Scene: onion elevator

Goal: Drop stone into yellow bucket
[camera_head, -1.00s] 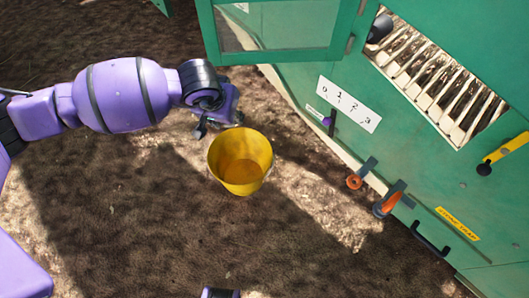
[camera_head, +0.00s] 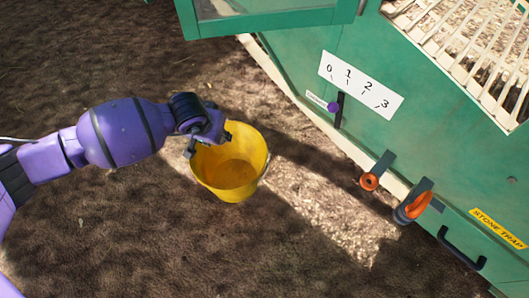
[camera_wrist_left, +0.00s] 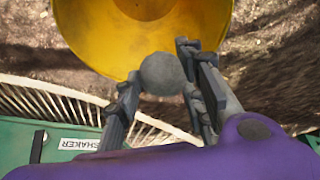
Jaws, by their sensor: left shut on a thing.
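A round grey stone (camera_wrist_left: 163,73) is between the fingers of my left gripper (camera_wrist_left: 160,72) in the left wrist view; the gripper is shut on it. The yellow bucket (camera_head: 245,180) stands upright on the ground in the head view. My left gripper (camera_head: 198,146) is at the bucket's upper left rim there, and the stone is not clearly visible in that view. In the left wrist view the bucket (camera_wrist_left: 95,35) fills the top, its opening beyond the stone. I cannot tell how high the stone is above the rim. My right gripper is not in view.
A green machine (camera_head: 300,70) stands on the right, with a 0-to-3 scale (camera_head: 360,85), a purple-knobbed lever (camera_head: 335,108), orange-and-grey latches (camera_head: 412,206) and a black handle (camera_head: 460,247). Brown ground is free below and left of the bucket.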

